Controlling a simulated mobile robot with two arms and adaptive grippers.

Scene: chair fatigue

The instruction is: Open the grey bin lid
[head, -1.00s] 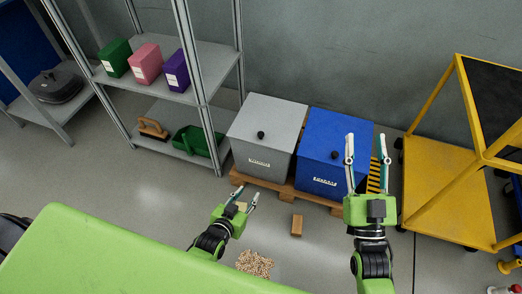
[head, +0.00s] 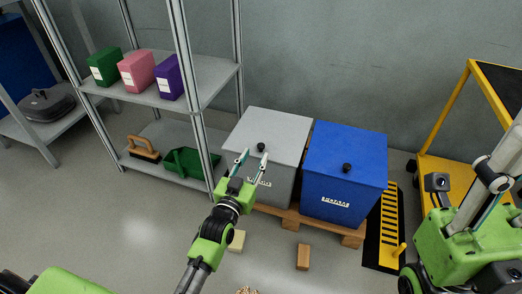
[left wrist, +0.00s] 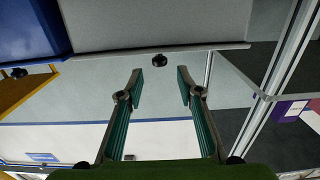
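The grey bin (head: 284,182) stands on a wooden pallet, its flat grey lid (head: 277,125) closed. A black round knob (head: 261,147) sits near the lid's front edge. My left gripper (head: 254,157) is open and empty in front of the bin, its fingertips near the knob in the picture. In the left wrist view the lid (left wrist: 150,22) fills the top, and the knob (left wrist: 160,60) appears just beyond and between the open fingers (left wrist: 160,82); no contact shows. My right gripper (head: 495,190) is large at the right edge and partly cut off, so its opening is unclear.
A blue bin (head: 345,165) with its own knob stands close on the right. A metal shelf (head: 160,95) with coloured boxes stands left. A yellow cart (head: 445,170) is at the right. A wooden block (head: 303,257) lies on the floor before the pallet (head: 290,215).

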